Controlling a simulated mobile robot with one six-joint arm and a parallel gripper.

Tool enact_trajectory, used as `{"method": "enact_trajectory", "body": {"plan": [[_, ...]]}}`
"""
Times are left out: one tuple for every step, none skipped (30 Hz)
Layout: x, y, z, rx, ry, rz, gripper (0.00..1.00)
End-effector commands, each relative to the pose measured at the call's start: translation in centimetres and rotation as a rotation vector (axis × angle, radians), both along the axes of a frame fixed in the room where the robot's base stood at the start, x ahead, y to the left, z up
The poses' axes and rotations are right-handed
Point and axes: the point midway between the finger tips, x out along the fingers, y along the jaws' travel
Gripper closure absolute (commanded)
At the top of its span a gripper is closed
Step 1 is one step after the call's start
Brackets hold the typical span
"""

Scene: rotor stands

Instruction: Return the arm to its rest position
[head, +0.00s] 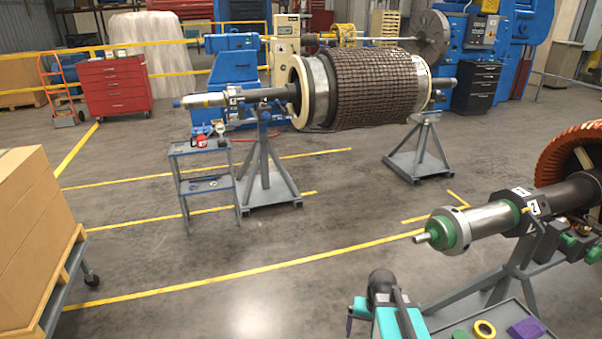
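Part of my arm, with teal and black links, shows at the bottom of the head view, right of centre. It is bent low and cut off by the bottom edge. I cannot make out my gripper's fingers, nor whether they hold anything. The nearest rotor shaft (483,226), with a green and silver end, rests on a stand to the right of my arm.
A tray (505,318) with a yellow ring (484,329) and a purple item (526,329) lies close right of my arm. A large wound rotor (375,90) rests on stands farther back. Boxes (38,235) stand at left. The middle floor is clear.

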Motion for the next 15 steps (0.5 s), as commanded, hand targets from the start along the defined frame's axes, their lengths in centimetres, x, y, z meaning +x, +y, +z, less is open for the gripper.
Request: {"method": "enact_trajectory", "body": {"plan": [[-0.4, 1.0, -0.3, 0.0, 0.0, 0.047, 0.05], [-0.6, 1.5, -0.4, 0.0, 0.0, 0.071, 0.05], [-0.8, 2.1, -0.6, -0.001, 0.0, 0.105, 0.05], [-1.0, 2.6, -0.8, -0.001, 0.0, 0.129, 0.05], [-1.2, 2.9, -0.9, -0.001, 0.001, 0.151, 0.05], [-1.4, 3.5, -1.1, -0.001, 0.001, 0.182, 0.05], [-1.5, 3.9, -1.2, -0.001, 0.0, 0.203, 0.05], [-1.7, 4.3, -1.3, -0.001, 0.0, 0.225, 0.05], [-1.9, 4.8, -1.5, -0.001, -0.001, 0.253, 0.05], [-2.1, 4.8, -2.1, 0.0, 0.005, 0.259, 0.05], [-2.4, 4.7, -2.7, 0.001, 0.014, 0.254, 0.05], [-2.8, 4.6, -3.4, 0.002, 0.024, 0.253, 0.05], [-3.1, 4.6, -3.8, 0.003, 0.031, 0.252, 0.05], [-3.4, 4.6, -4.4, 0.004, 0.039, 0.252, 0.05], [-3.9, 4.6, -5.1, 0.005, 0.05, 0.251, 0.05]]}}
